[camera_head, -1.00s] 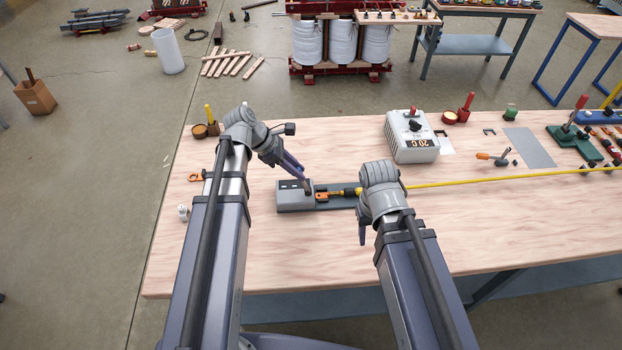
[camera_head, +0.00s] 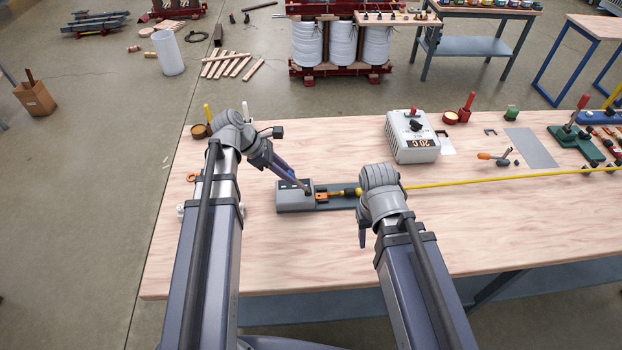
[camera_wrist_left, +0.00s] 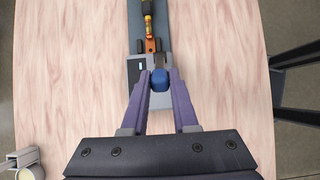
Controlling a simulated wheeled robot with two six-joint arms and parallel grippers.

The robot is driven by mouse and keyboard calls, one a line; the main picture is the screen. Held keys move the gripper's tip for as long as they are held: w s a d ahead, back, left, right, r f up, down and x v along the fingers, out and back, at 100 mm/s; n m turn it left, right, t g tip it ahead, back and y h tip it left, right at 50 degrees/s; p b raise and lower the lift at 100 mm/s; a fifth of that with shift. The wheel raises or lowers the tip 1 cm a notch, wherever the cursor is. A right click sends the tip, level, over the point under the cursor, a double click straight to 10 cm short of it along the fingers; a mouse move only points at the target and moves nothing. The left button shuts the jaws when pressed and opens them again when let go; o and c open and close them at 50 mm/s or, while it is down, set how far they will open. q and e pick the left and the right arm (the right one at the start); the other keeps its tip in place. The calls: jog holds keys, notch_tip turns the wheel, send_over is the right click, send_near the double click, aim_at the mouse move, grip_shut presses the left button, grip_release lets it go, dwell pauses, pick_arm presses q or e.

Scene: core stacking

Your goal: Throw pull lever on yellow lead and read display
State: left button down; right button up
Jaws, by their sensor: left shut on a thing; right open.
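The grey pull tester (camera_head: 294,203) lies on the table with a dark base plate to its right. A small dark display (camera_wrist_left: 136,70) shows on its top in the left wrist view; I cannot read it. The yellow lead (camera_head: 480,180) runs from the right, its orange end (camera_head: 322,196) next to the tester body. My left gripper (camera_head: 305,189) is shut on the blue lever knob (camera_wrist_left: 160,77), which shows between its fingertips in the left wrist view. My right gripper (camera_head: 362,236) is open, beside the lead at the base plate's right end.
A white box (camera_head: 412,140) with a display reading "20 C" stands behind. An orange ring (camera_head: 193,177) and a small brown bowl (camera_head: 200,131) lie at the left. A green fixture (camera_head: 574,142) and several tools are at the right. The front right of the table is clear.

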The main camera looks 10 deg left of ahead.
pick_arm(q)
jog(key=shift+s+a+f+b, duration=0.2)
jog(key=shift+a+f+b, duration=0.2)
jog(key=shift+a+f, duration=0.15)
jog(key=shift+s+a+f+b, duration=0.15)
jog(key=shift+a+f+b, duration=0.25)
jog(key=shift+a, duration=0.15)
pick_arm(e)
jog(key=shift+f, duration=0.9)
pick_arm(q)
jog(key=shift+s+a+f+b, duration=0.1)
jog(key=shift+a+f+b, duration=0.3)
jog(key=shift+f+b, duration=0.25)
jog(key=shift+s+a+f+b, duration=0.1)
jog(key=shift+a+f+b, duration=0.25)
jog(key=shift+f+b, duration=0.3)
pick_arm(e)
jog(key=shift+f, duration=1.25)
pick_arm(q)
jog(key=c, duration=0.6)
grip_release()
jog(key=shift+r, duration=0.15)
pick_arm(e)
jog(key=shift+r, duration=0.1)
